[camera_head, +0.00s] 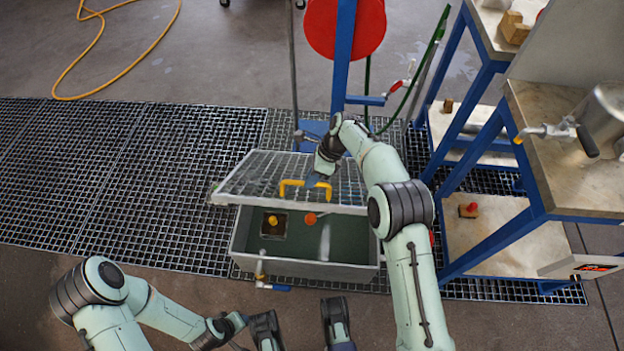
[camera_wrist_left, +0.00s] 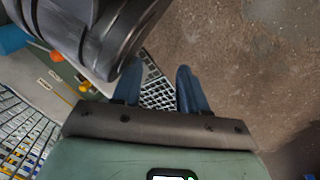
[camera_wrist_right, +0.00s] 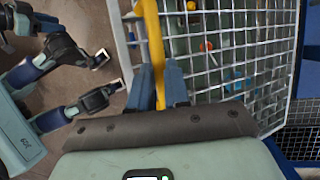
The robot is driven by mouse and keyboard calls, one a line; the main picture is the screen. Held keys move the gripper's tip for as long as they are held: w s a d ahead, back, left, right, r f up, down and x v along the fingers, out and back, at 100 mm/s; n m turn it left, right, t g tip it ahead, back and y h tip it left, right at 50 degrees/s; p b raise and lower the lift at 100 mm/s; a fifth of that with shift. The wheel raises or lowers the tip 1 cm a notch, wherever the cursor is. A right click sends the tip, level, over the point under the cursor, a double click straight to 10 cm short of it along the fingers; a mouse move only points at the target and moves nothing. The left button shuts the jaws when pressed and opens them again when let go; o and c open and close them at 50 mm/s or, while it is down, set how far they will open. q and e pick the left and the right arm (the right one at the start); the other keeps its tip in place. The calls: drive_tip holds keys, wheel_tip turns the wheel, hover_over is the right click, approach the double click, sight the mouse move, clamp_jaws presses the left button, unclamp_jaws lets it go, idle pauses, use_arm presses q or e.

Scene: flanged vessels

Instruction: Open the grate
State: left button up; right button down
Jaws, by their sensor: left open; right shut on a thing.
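The grate (camera_head: 248,178) is a light metal mesh panel tilted up above the grey tank (camera_head: 305,270). Its front edge is clear of the tank rim, and the tank's inside shows below. A yellow handle (camera_head: 291,183) is on the grate. My right gripper (camera_head: 325,183) is shut on this handle; the right wrist view shows the handle (camera_wrist_right: 152,40) between its fingers (camera_wrist_right: 160,88), with the grate mesh (camera_wrist_right: 235,60) beside it. My left gripper (camera_head: 298,320) is open and empty in front of the tank, apart from the grate. Its fingers (camera_wrist_left: 158,90) show in the left wrist view.
A yellow item (camera_head: 272,220) and an orange item (camera_head: 311,218) are in the tank. A blue post with a red reel (camera_head: 345,25) stands behind the grate. A blue-framed workbench (camera_head: 545,195) stands close on the right. Floor grating (camera_head: 60,170) on the left is clear.

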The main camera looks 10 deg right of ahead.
use_arm(q)
drive_tip(key=c, duration=0.6)
drive_tip(key=shift+w+d+r, duration=0.1)
drive_tip(key=shift+w+d, duration=0.1)
drive_tip(key=shift+w, duration=0.15)
clamp_jaws()
drive_tip(key=n+t+h, duration=0.2)
drive_tip(key=n+t, duration=0.9)
drive_tip(key=n, duration=1.6)
approach(291, 199)
wheel_tip(291, 199, up, 3)
drive_tip(key=x, duration=0.9)
drive_tip(key=shift+w+d, duration=0.15)
drive_tip(key=shift+w, duration=0.2)
